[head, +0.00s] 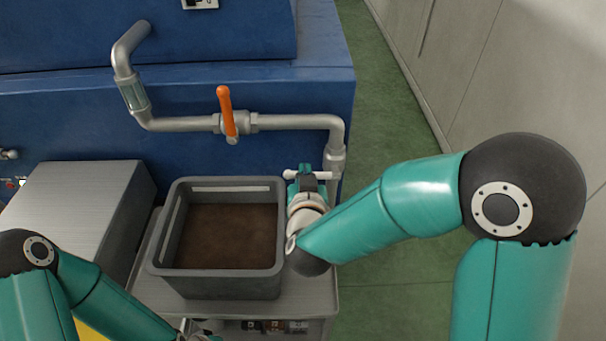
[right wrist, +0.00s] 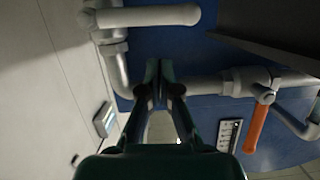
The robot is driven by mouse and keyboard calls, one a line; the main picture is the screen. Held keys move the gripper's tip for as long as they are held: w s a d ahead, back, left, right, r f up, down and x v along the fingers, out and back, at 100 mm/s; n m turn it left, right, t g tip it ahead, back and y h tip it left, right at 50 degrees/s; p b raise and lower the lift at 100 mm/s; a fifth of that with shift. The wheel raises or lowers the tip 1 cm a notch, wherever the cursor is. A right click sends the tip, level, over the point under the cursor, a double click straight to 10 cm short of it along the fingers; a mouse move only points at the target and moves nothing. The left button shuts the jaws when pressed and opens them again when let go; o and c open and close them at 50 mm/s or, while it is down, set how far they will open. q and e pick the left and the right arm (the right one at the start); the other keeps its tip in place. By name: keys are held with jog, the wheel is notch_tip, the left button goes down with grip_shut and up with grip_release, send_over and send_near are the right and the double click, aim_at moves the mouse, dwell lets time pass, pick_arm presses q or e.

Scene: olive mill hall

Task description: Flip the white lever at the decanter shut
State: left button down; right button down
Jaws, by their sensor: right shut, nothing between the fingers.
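The white lever (head: 326,175) sits by the vertical pipe at the right end of the pipework on the blue decanter (head: 180,105). It lies crosswise to that pipe, pointing left, and my right gripper partly hides it in the head view. In the right wrist view the white lever (right wrist: 150,17) is a thick pale bar across the top, just beyond the fingertips. My right gripper (head: 306,172) is shut and empty close to the lever; its fingers (right wrist: 159,68) also show in the wrist view. I cannot tell whether they touch it. My left gripper (head: 190,330) shows only partly at the bottom edge.
An orange lever (head: 226,110) stands upright on the horizontal pipe (head: 185,124); it also shows in the wrist view (right wrist: 256,130). A grey crate (head: 225,285) with brown contents stands left of my right gripper. A grey metal box (head: 75,205) is further left. Green floor (head: 390,250) lies open to the right.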

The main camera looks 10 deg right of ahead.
jog(key=shift+w+d+f, duration=0.1)
jog(key=shift+w+f, duration=0.45)
jog(key=shift+f, duration=0.35)
jog(key=shift+w+d+f, duration=0.1)
jog(key=shift+w+f, duration=0.4)
jog(key=shift+f, duration=0.35)
jog(key=shift+a+f, duration=0.1)
jog(key=shift+f+b, duration=0.6)
jog(key=shift+b, duration=0.35)
jog(key=shift+a+r, duration=0.1)
